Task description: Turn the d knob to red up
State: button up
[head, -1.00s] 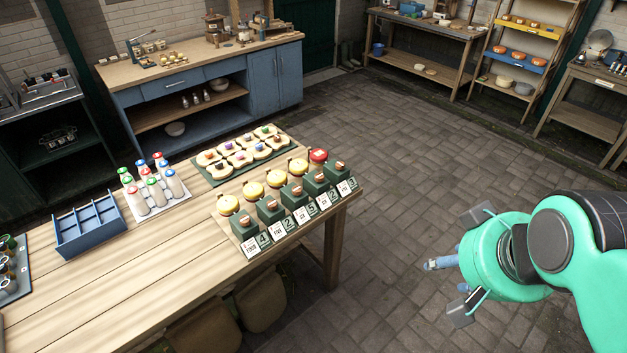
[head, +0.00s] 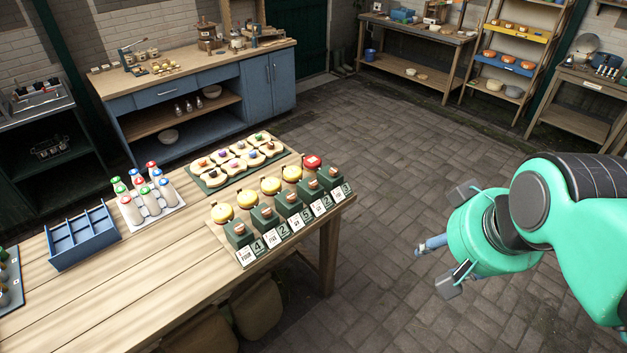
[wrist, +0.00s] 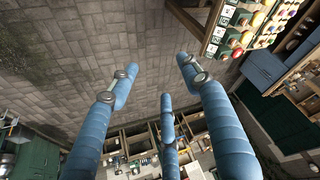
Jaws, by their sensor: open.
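A board on the near table carries a row of dark green blocks (head: 288,203) with wooden tops and number cards in front. Behind them stand several yellow domes (head: 270,186) and one red piece (head: 313,161) at the far right end. I cannot read any letter that marks the d knob, nor tell which way its red side points. My gripper (head: 430,246) is open and empty, over the paved floor right of the table. In the wrist view its blue fingers (wrist: 160,82) are spread, and the green blocks (wrist: 225,35) show at the upper right, apart from them.
The table (head: 130,290) also holds a blue divided tray (head: 82,262), several coloured-cap bottles (head: 148,203), a board of bread-like pieces (head: 213,186) and a dark panel (head: 10,283) at the left edge. A blue cabinet (head: 270,84) stands behind. The floor between table and gripper is clear.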

jog(key=w+a+r+p, duration=0.2)
jog(key=w+r, duration=0.3)
jog(key=w, duration=0.4)
jog(key=m+g+p, duration=0.5)
jog(key=m+p, duration=0.2)
jog(key=p, duration=0.7)
send_over(313, 182)
notch_tip(313, 182, down, 26)
jog(key=shift+s+d+r, duration=0.1)
jog(key=shift+s+d, duration=0.1)
jog(key=shift+d, duration=0.15)
jog(key=shift+w+a+f+p, duration=0.15)
jog(key=shift+f+p, duration=0.25)
jog(key=shift+f, duration=3.05)
jog(key=shift+a+f+p, duration=0.1)
jog(key=shift+f+p, duration=0.3)
jog(key=shift+f, duration=3)
